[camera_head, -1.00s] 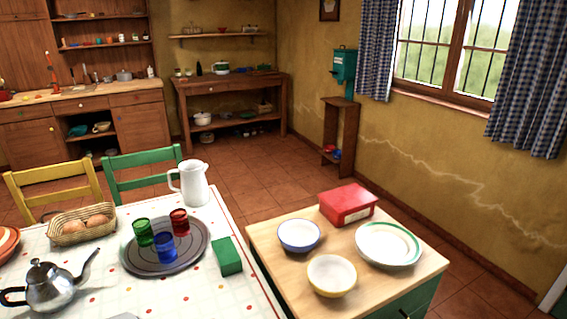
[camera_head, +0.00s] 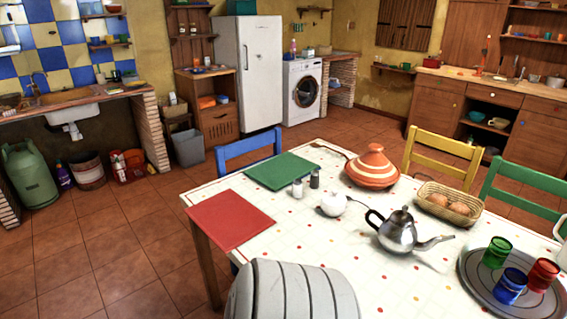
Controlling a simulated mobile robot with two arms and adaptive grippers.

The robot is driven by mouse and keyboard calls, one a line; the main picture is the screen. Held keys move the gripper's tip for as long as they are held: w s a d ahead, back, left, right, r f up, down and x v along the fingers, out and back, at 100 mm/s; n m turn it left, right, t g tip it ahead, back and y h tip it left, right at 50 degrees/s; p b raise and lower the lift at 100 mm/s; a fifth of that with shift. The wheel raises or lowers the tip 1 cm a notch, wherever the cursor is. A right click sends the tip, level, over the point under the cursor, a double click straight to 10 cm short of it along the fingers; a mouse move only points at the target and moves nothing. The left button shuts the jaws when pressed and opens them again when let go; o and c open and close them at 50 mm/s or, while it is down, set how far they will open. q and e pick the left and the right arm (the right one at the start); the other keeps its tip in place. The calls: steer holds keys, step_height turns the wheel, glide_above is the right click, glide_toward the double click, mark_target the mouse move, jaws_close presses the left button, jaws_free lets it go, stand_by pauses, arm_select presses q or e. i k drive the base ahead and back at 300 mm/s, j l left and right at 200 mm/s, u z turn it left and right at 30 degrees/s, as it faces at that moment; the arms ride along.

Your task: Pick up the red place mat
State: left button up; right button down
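The red place mat (camera_head: 230,220) lies flat on the left corner of the white dotted table (camera_head: 300,228), near its left edge. Nothing stands on the mat, and its whole outline shows. A green place mat (camera_head: 283,171) lies behind it on the same table. Neither my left gripper nor my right gripper is in view.
Salt and pepper shakers (camera_head: 314,178), a white sugar bowl (camera_head: 334,205), a steel teapot (camera_head: 398,232) and a striped tagine (camera_head: 371,168) stand right of the mat. A grey ribbed shape at the bottom covers part of the table; I cannot tell what it is.

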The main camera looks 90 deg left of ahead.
mark_target(226, 217)
steer(key=u, duration=3.2)
